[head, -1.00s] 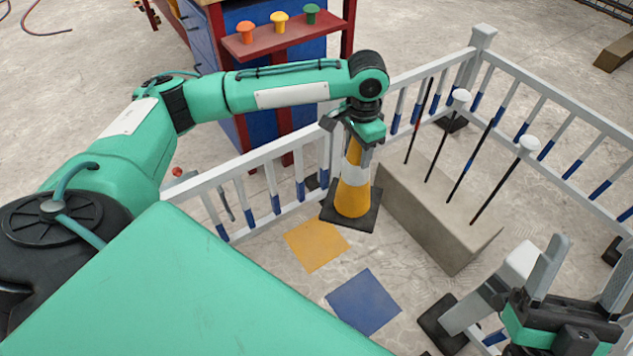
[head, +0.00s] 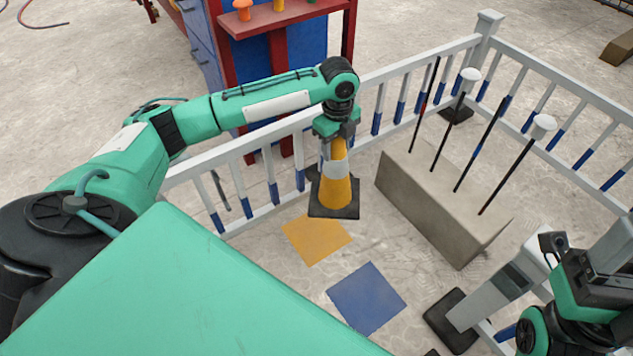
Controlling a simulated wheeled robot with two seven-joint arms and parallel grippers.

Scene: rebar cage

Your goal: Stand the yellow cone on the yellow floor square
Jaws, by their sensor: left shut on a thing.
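The yellow cone (head: 337,185), with a white band and a dark square base, is upright in the middle of the head view. My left gripper (head: 337,138) is shut on its top from above. The yellow floor square (head: 317,239) lies just in front of the cone, and the base's near edge shows close to the square's far edge. I cannot tell how much gap there is between base and floor. My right gripper (head: 590,275) is at the lower right, away from the cone; its fingers do not show clearly.
A blue floor square (head: 367,298) lies in front of the yellow one. A concrete block (head: 440,208) with several upright rods stands to the right. A white and blue railing (head: 265,172) runs behind the cone, with a red and blue workbench (head: 277,60) beyond.

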